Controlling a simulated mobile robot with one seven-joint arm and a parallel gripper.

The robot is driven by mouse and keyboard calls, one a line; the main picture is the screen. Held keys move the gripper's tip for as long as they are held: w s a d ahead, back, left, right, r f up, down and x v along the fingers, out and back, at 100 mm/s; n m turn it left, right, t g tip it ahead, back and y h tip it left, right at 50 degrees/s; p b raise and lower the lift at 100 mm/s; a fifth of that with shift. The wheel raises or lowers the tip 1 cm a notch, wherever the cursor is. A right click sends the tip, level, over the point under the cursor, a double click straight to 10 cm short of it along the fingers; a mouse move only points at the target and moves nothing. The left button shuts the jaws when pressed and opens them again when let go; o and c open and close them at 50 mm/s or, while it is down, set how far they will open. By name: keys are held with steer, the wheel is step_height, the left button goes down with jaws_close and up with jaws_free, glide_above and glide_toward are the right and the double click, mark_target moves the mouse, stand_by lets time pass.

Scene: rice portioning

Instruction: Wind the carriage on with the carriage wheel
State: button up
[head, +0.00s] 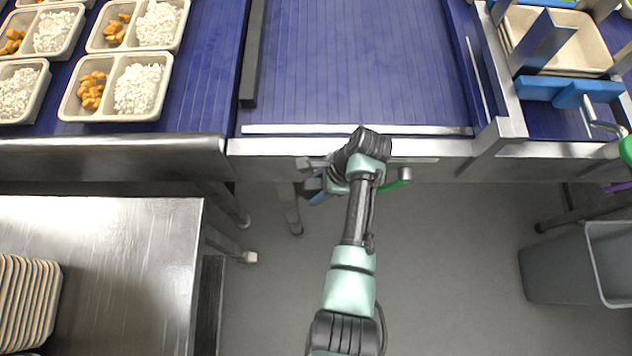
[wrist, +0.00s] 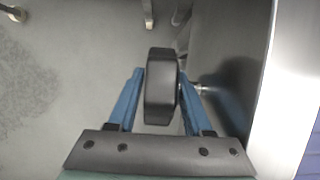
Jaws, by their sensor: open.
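The carriage wheel is most likely the dark, thick-rimmed wheel (wrist: 160,88) in the wrist view. It is on a short metal shaft that comes from the metal side on the right. My gripper (wrist: 160,76) is open, with one blue finger on each side of the wheel. A gap shows on the left; on the right the finger is close and I cannot tell if it touches.
A green handle (head: 403,177) sticks out at the conveyor's front edge, close to my wrist. Filled trays (head: 118,88) are on the blue belt at left. A metal frame (head: 497,128) and a blue bar with a crank (head: 560,90) are at right. A grey bin (head: 555,275) stands on the floor.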

jaws_close()
stand_by(0.3)
steer(key=shift+p, duration=0.3)
